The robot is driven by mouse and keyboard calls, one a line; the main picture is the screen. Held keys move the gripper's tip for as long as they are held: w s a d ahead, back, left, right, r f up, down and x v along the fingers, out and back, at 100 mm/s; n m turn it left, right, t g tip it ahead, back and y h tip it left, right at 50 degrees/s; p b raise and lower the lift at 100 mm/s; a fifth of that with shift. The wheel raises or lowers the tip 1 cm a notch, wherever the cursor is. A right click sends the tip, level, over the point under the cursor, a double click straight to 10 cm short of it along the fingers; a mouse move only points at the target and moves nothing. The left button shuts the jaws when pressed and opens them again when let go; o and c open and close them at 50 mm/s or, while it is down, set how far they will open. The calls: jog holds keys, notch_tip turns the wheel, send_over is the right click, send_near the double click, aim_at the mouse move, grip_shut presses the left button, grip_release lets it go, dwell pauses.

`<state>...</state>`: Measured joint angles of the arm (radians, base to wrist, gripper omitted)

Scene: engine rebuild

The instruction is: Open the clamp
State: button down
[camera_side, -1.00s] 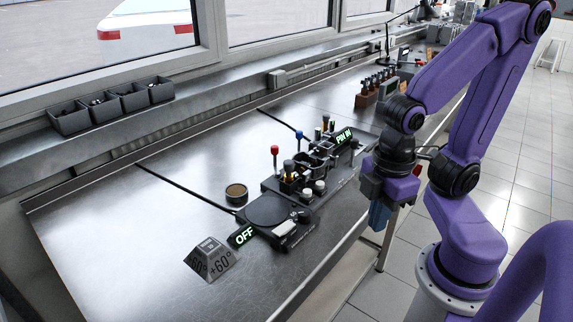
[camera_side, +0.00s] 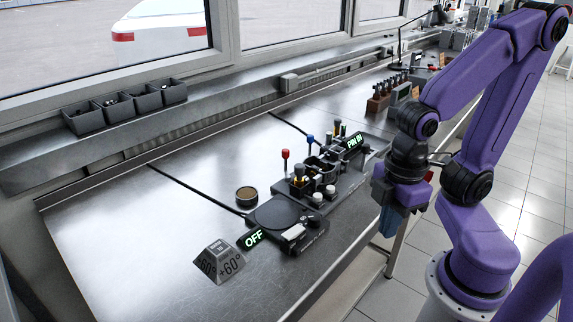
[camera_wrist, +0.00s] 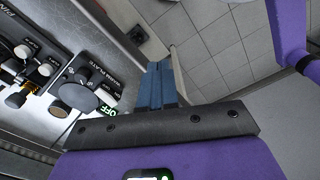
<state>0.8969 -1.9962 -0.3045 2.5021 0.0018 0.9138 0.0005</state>
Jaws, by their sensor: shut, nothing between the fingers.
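The bench fixture (camera_side: 330,190) carries a red-knobbed lever (camera_side: 285,154) and a blue-knobbed lever (camera_side: 309,139), both standing upright. I cannot tell which part of it is the clamp. A dark round plate (camera_side: 277,216) sits at its near end, and this also shows in the wrist view (camera_wrist: 77,96). My gripper (camera_side: 390,222) hangs to the right of the fixture, beyond the bench's front edge, fingers down and apart from it. Its blue fingers (camera_wrist: 161,84) are together and empty in the wrist view, over the floor, with the fixture to their left.
A green "PIN IN" display (camera_side: 353,143) and an "OFF" display (camera_side: 250,239) glow at the fixture. A small round tin (camera_side: 246,195) and a "+60°" block (camera_side: 219,262) lie nearby. Dark bins (camera_side: 125,106) stand on the back ledge. The bench's left part is clear.

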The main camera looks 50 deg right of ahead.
jog(key=c, duration=1.1)
grip_release()
jog(key=shift+w+a, duration=0.1)
jog(key=shift+w, duration=0.05)
jog(key=shift+o, duration=0.8)
jog(key=w+m, duration=0.1)
jog(key=w+a+r+m, duration=0.1)
jog(key=w+m, duration=0.1)
jog(key=w+a+r+m, duration=0.1)
jog(key=w, duration=0.1)
jog(key=w+r+m+g, duration=0.1)
jog(key=w+r+m, duration=0.2)
jog(key=w+m, duration=0.4)
notch_tip(320, 180, up, 4)
jog(key=m+y, duration=0.3)
jog(key=m, duration=1.2)
send_over(286, 150)
jog(key=s+a, duration=0.5)
jog(key=w+d+r+m+t+y, duration=0.15)
jog(key=w+d+m, duration=0.25)
jog(key=d+m, duration=0.55)
jog(key=a+f, duration=0.1)
jog(key=f, duration=0.4)
jog(key=a+f+n, duration=0.1)
jog(key=f, duration=0.5)
jog(key=w+a+f+n, duration=0.1)
jog(key=a+f, duration=0.1)
jog(key=f, duration=0.3)
jog(key=shift+f+h, duration=0.25)
